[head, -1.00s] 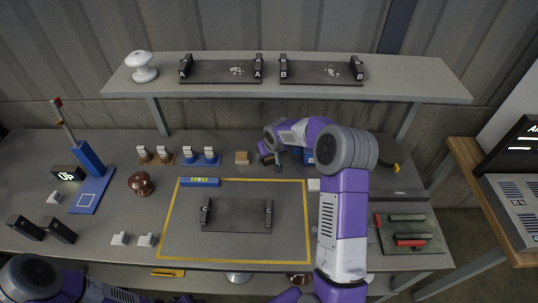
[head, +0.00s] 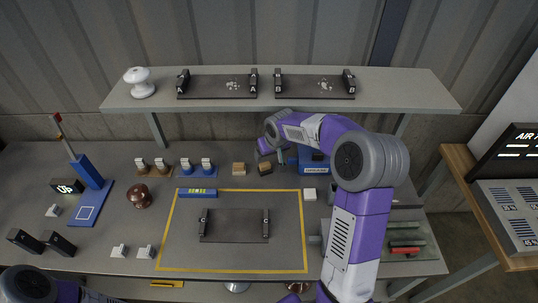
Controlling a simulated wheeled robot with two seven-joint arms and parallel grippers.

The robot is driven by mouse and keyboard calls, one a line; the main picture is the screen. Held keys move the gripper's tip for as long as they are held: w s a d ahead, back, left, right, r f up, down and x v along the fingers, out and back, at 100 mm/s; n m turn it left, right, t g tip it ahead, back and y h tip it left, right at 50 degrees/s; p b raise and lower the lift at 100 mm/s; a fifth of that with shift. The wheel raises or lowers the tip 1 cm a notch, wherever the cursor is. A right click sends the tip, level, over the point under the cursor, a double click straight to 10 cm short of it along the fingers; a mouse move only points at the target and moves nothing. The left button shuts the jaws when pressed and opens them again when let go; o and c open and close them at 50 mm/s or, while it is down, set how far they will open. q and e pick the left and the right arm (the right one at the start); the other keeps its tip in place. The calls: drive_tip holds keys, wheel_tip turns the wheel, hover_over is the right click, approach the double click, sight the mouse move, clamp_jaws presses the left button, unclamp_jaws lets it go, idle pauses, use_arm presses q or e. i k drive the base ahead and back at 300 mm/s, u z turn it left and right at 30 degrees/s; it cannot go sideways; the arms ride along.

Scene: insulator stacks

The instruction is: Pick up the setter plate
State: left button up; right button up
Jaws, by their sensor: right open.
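A dark setter plate (head: 234,226) lies flat on the bench inside a yellow outline, with an upright block marked C at each end. Two similar dark plates lie on the shelf, one marked A (head: 217,87) and one marked B (head: 314,87). My right gripper (head: 271,153) is open and above the back of the bench, beyond the C plate and apart from it, near two small tan blocks (head: 239,168). My left arm shows only at the bottom left corner; its gripper is out of view.
A blue level-like bar (head: 197,193) lies at the outline's back edge. A brown knob (head: 139,196), a blue stand (head: 88,185) and small white blocks (head: 146,252) are to the left. A blue box (head: 314,164) is right of my gripper. The shelf (head: 410,92) overhangs the back.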

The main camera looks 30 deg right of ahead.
sight(217, 225)
drive_tip(key=k, duration=1.5)
